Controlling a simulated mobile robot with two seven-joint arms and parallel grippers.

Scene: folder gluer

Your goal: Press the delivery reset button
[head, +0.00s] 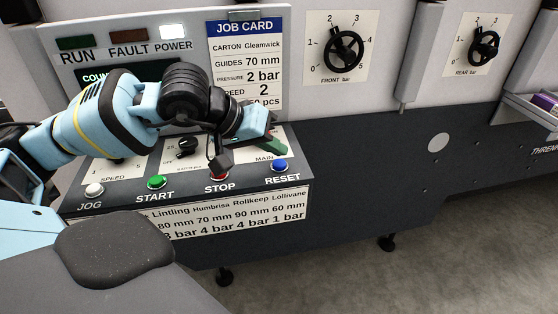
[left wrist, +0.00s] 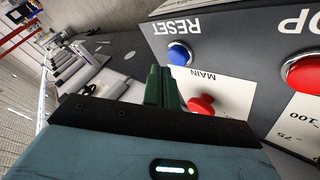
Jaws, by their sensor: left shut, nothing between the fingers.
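The blue button labelled RESET (head: 279,165) is at the right end of the sloped control panel's front row. It also shows in the left wrist view (left wrist: 180,53), just beyond the fingertips. No label reading "delivery" is legible. My left gripper (head: 275,147) is shut and empty, its green fingers above and behind the RESET button in the head view. The fingers (left wrist: 165,80) also show in the left wrist view, pointing toward the panel and apart from the button. My right gripper is not in view.
The red STOP button (left wrist: 304,72) and a red knob by the MAIN label (left wrist: 201,104) are near my fingers. The green START button (head: 157,182) and white JOG button (head: 94,189) are farther left. A job card (head: 246,62) stands behind the panel.

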